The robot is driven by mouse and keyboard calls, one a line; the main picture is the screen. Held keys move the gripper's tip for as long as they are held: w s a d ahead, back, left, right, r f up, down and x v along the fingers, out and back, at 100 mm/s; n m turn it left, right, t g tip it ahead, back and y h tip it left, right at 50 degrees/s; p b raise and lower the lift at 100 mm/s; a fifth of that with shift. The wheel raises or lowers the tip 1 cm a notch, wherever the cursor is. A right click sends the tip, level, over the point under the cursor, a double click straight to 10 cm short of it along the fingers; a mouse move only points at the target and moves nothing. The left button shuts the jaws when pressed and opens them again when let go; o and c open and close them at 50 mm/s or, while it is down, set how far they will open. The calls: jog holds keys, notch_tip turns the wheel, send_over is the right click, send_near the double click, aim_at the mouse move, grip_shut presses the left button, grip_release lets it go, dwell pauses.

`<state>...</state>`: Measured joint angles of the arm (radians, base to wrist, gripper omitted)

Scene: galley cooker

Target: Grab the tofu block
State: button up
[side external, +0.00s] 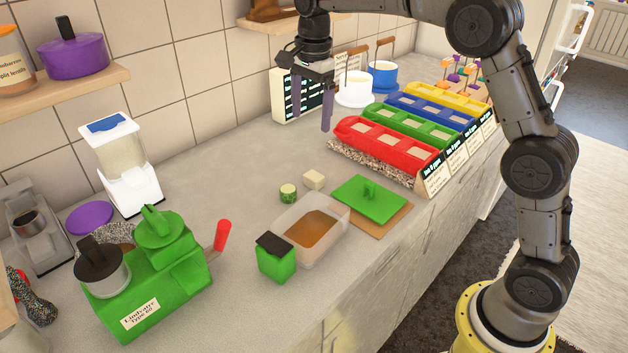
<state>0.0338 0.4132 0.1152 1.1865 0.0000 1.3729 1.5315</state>
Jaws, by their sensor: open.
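The tofu block is a small cream-white cube (314,179) on the grey worktop, near the middle of the side external view. It stands beside a short green-skinned cylinder with a pale top (288,193), with a small gap between them. My gripper (316,112) is open and points down, well above the worktop. It is behind the tofu block in the picture, towards the tiled wall, and apart from it. Nothing shows between the fingers.
A clear tub of brown liquid (282,247), a green lid (369,199) on a brown board and a green box with a black lid (276,262) stand in front. Red, green, blue and yellow trays (388,158) are at right. Left of the block is a green machine (150,280).

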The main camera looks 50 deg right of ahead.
send_over(314, 175)
jog(key=shift+g, duration=0.3)
jog(key=f, duration=1.1)
jog(key=shift+w+a+f, duration=0.1)
jog(key=shift+w+a, duration=0.1)
jog(key=shift+w, duration=0.1)
jog(key=shift+s+d+f, duration=0.1)
jog(key=shift+s+f, duration=0.05)
jog(key=shift+f, duration=1.2)
jog(key=shift+s+d+f, duration=0.1)
jog(key=shift+s+f, duration=0.05)
jog(key=shift+f, duration=1.15)
jog(key=c, duration=1.4)
